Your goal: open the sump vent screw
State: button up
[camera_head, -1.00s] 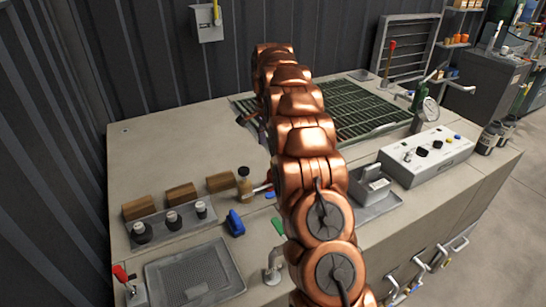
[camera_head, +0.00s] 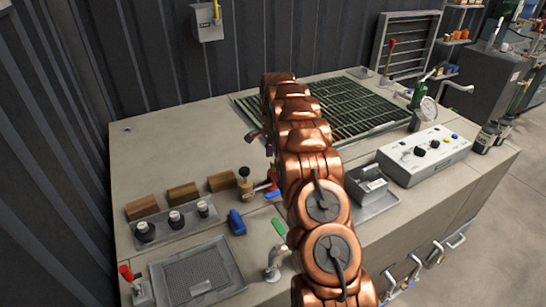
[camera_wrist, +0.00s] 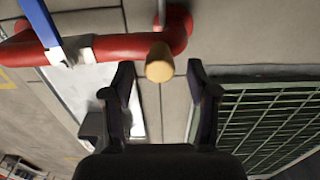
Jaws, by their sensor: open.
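In the wrist view, my gripper (camera_wrist: 160,75) is open, with one dark finger on each side. A short tan, round-ended knob (camera_wrist: 159,63) shows between the fingertips, in front of a red pipe (camera_wrist: 115,48); I cannot tell how far it is from the fingers. No contact is visible. I cannot tell for sure whether this knob is the sump vent screw. In the head view, a brown-topped fitting (camera_head: 245,182) stands left of my copper arm, beside a red part partly hidden by the arm. My gripper is mostly hidden behind the arm there.
A blue lever (camera_wrist: 40,20) crosses the red pipe in the wrist view. A green grating (camera_head: 355,108) lies behind my arm. Wooden blocks (camera_head: 182,193), black knobs (camera_head: 175,218) and a grey control box (camera_head: 425,155) stand on the bench. The back left bench top is clear.

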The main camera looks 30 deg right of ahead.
jog(key=shift+f, duration=0.65)
jog(key=shift+a, duration=0.1)
grip_shut()
